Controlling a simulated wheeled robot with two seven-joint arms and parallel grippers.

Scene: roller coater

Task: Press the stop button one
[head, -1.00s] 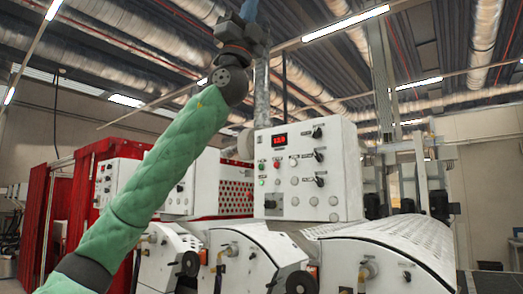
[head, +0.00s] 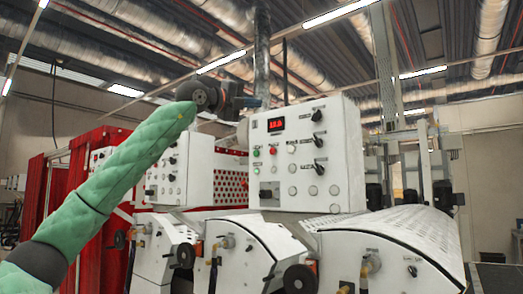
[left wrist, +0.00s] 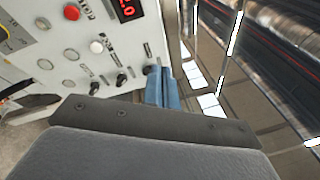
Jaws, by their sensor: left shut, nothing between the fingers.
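The white control panel (head: 335,190) stands on the machine, right of centre in the head view. A red button (head: 273,151) sits on it below the red lit display (head: 276,124); the button also shows at the upper left of the left wrist view (left wrist: 72,12). I cannot read which label marks stop button one. My left gripper (head: 264,102) is in front of the panel's upper part, above the red button and apart from it. Its blue fingers (left wrist: 161,88) are shut and empty. My right gripper is not in view.
A second white panel (head: 167,170) and red curtains (head: 92,160) are to the left. Curved machine covers (head: 395,225) and handwheels (head: 299,279) project below.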

